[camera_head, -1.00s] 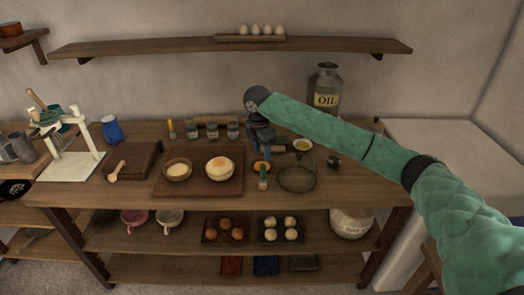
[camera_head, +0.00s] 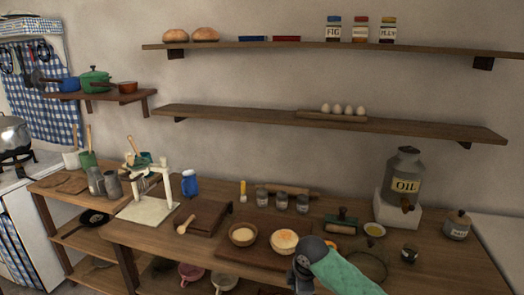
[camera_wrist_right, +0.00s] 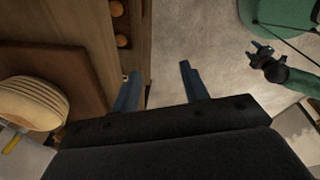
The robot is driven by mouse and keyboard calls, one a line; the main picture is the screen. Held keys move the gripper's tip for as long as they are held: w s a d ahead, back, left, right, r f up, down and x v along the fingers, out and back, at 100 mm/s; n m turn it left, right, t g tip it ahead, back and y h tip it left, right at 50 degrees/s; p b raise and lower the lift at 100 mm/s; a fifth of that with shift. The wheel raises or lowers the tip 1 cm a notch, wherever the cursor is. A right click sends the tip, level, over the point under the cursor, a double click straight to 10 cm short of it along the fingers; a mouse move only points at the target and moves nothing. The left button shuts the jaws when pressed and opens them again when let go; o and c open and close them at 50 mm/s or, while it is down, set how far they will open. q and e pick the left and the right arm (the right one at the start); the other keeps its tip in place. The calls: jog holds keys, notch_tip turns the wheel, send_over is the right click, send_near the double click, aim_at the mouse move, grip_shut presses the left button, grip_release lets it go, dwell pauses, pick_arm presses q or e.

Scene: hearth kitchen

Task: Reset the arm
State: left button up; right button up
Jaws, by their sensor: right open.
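My right arm, in a green sleeve, comes in from the bottom right of the head view. Its gripper (camera_head: 300,278) is in front of the round loaf (camera_head: 285,241) and hides part of the table's front edge. In the right wrist view the two blue fingers of this gripper (camera_wrist_right: 160,88) are spread apart with nothing between them. The loaf on its board also shows at the left there (camera_wrist_right: 30,103). Another dark gripper on a green arm, seemingly my left one (camera_wrist_right: 262,52), hangs over the floor at the upper right; its jaws are too small to judge.
The wooden table holds a bowl (camera_head: 243,234), several jars, a brown board (camera_head: 203,217), a white press stand (camera_head: 147,208) and an oil can (camera_head: 404,178). A wire ring (camera_head: 368,266) lies close right of my gripper. Wall shelves (camera_head: 330,120) are above.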

jog(key=s+a+f+m+t+y, duration=0.1)
jog(key=s+f+m, duration=0.2)
jog(key=s, duration=0.4)
jog(key=s+a+f+m+y, duration=0.1)
jog(key=s+f+m, duration=0.25)
jog(key=s, duration=0.45)
jog(key=s+d+f+m+t+h, duration=0.1)
jog(key=s+d+m+h, duration=0.1)
jog(key=s+d+m, duration=0.6)
jog(key=s+d+f+m+h, duration=0.15)
jog(key=s+d, duration=0.35)
jog(key=s, duration=0.6)
notch_tip(320, 180, down, 22)
jog(key=w+a, duration=0.1)
jog(key=a, duration=0.1)
jog(key=s+f+g, duration=0.1)
jog(key=s+f, duration=0.2)
jog(key=f, duration=0.7)
jog(key=s+a+f+g, duration=0.1)
jog(key=s+f, duration=0.2)
jog(key=f, duration=0.7)
jog(key=shift+a, duration=0.15)
jog(key=shift+s+y, duration=0.1)
jog(key=shift+y, duration=0.15)
